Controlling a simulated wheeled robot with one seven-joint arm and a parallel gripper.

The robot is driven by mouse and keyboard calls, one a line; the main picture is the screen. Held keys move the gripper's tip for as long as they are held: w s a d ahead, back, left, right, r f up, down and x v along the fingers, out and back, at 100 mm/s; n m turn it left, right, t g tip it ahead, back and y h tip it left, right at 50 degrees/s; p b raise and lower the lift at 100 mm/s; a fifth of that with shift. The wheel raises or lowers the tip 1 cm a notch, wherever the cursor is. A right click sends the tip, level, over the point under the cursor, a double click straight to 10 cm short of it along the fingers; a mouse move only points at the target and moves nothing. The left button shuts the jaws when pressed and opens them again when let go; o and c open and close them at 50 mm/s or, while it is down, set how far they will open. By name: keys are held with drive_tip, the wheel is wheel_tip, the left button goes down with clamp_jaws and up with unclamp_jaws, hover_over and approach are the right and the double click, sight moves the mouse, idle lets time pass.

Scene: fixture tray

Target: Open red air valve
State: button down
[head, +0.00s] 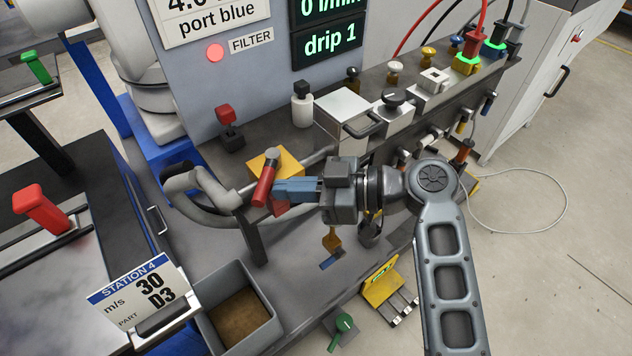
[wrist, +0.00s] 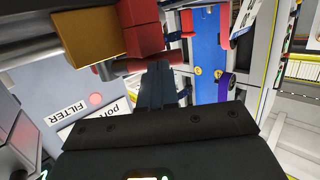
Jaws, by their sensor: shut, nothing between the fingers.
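The red air valve sits on the pipe at mid-table: a yellow block (head: 290,163) with a red lever (head: 263,187) sloping down in front. The wrist view shows the yellow block (wrist: 88,38), a red block (wrist: 141,28) beside it, and the red lever (wrist: 148,63) below. My gripper (head: 279,190) is shut and empty. Its fingertips are at the lever's right side in the head view. In the wrist view the fingertips (wrist: 159,68) overlap the lever's edge. I cannot tell whether they touch it.
A grey pipe (head: 205,180) curves left of the valve. A grey bin (head: 238,305) stands below. A red knob (head: 228,116), a white bottle (head: 302,104) and a metal box (head: 342,108) stand behind. Another red handle (head: 42,208) is on the left table. Floor at right is mostly clear.

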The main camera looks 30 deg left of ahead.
sight(261, 193)
drive_tip(key=shift+s+a+f, duration=0.1)
drive_tip(key=shift+a, duration=0.2)
drive_tip(key=shift+s+a, duration=0.1)
drive_tip(key=shift+s, duration=0.05)
drive_tip(key=shift+s+a+m+t+y, duration=0.15)
drive_tip(key=shift+s+a+m+t, duration=0.1)
drive_tip(key=shift+m+t, duration=0.3)
drive_tip(key=shift+s+a+m+t+y, duration=0.15)
drive_tip(key=shift+s+m+t, duration=0.15)
drive_tip(key=shift+t, duration=0.35)
drive_tip(key=m+t, duration=0.1)
drive_tip(key=s+a+m+t, duration=0.1)
drive_tip(key=t, duration=0.1)
drive_tip(key=shift+a+m, duration=0.2)
drive_tip(key=shift+m, duration=0.05)
drive_tip(key=shift+s+a+m+t, duration=0.2)
drive_tip(key=shift+a+m+t, duration=0.3)
drive_tip(key=shift+m+t, duration=0.5)
drive_tip(key=a+m+t, duration=0.1)
drive_tip(key=t, duration=0.1)
drive_tip(key=shift+a+t, duration=0.15)
drive_tip(key=shift+t, duration=0.25)
drive_tip(key=shift+s+a, duration=0.1)
drive_tip(key=shift+a, duration=0.3)
drive_tip(key=shift+s, duration=0.1)
